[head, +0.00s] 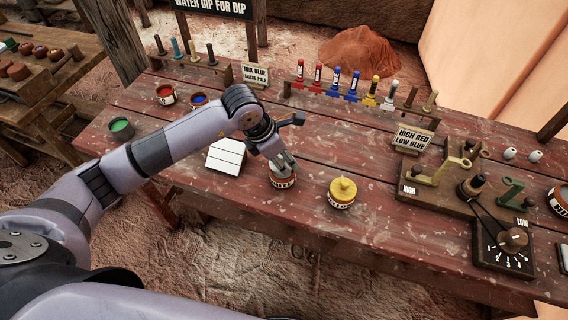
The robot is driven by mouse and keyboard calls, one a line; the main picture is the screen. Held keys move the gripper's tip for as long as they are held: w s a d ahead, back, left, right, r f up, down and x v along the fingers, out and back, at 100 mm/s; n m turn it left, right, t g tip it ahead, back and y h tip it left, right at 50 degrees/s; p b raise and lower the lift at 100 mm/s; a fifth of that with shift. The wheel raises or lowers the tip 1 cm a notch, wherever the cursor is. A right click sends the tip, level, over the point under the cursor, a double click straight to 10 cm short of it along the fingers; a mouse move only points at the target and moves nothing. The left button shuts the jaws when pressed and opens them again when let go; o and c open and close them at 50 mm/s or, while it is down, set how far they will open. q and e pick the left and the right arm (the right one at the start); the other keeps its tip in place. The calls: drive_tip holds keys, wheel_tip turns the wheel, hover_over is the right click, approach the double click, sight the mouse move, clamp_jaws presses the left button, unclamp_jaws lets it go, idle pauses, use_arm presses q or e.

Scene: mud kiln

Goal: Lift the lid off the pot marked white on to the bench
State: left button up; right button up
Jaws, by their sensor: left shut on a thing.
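A small reddish-brown pot (284,182) with a pale lettered band stands near the front edge of the red plank bench (400,228). The lettering is too small to read surely. My left gripper (282,164) points down right over this pot, shut on its lid; the fingers hide most of the lid. I cannot tell whether the lid is seated or slightly raised. A second pot (341,204) with a yellow knobbed lid (343,189) and a pale lettered band stands to the right, apart from the gripper. My right gripper is not in view.
A white slatted board (225,157) lies left of the held pot. Open paint pots, red (166,95), blue (199,101) and green (121,129), stand at the left. A tool rack (356,95) lines the back; a dial box (505,247) sits right. Bare planks lie between the pots and rack.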

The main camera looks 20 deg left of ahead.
use_arm(q)
wheel_tip(320, 180, up, 18)
drive_tip(key=b, duration=0.2)
drive_tip(key=shift+f+b, duration=0.25)
drive_tip(key=shift+b, duration=0.1)
drive_tip(key=shift+d, duration=0.1)
drive_tip(key=shift+f, duration=0.1)
